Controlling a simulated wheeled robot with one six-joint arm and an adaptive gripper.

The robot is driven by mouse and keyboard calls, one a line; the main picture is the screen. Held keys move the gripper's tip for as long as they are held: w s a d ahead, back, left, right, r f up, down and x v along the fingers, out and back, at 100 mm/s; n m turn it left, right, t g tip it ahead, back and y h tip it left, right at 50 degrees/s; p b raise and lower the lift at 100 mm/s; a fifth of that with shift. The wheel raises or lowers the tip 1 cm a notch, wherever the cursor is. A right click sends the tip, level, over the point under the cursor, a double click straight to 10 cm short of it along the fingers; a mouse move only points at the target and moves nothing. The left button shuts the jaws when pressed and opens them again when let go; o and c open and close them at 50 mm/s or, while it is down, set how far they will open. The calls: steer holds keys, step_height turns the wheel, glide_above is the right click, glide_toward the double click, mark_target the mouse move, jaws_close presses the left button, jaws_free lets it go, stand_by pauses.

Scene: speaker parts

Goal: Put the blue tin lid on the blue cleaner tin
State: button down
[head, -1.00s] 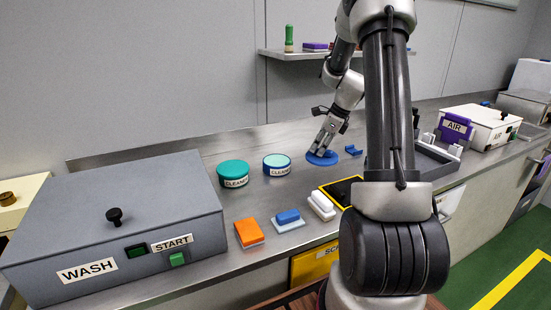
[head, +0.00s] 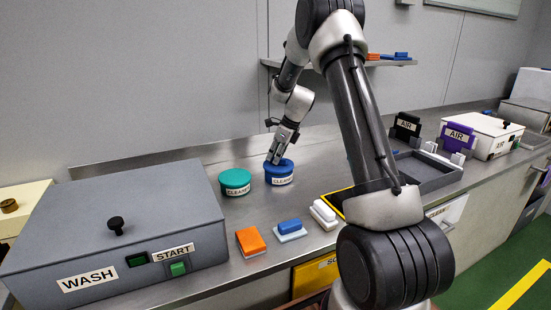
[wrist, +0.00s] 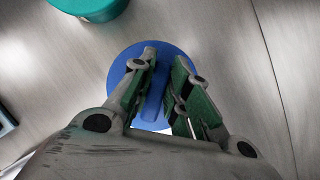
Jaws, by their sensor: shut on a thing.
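The blue cleaner tin (head: 281,181) stands on the steel counter, to the right of the teal-lidded cleaner tin (head: 235,182). The blue tin lid (head: 287,166) is at the top of the blue tin, over its opening. I cannot tell whether it is fully seated. My gripper (head: 275,161) is above it, pointing down. In the wrist view the lid (wrist: 172,50) is a blue disc with a raised bar, and my gripper (wrist: 160,65) has its fingers either side of that bar. The lid hides the tin's inside.
The grey wash box (head: 115,225) stands at the left. An orange sponge (head: 251,240), a blue block (head: 289,226) and a white block (head: 323,213) lie in front. A grey tray (head: 425,170) is at the right. A shelf (head: 345,65) hangs behind.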

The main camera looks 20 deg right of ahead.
steer(key=shift+f, duration=0.4)
steer(key=c, duration=1.4)
jaws_free()
steer(key=shift+f, duration=0.15)
steer(key=shift+o, duration=0.2)
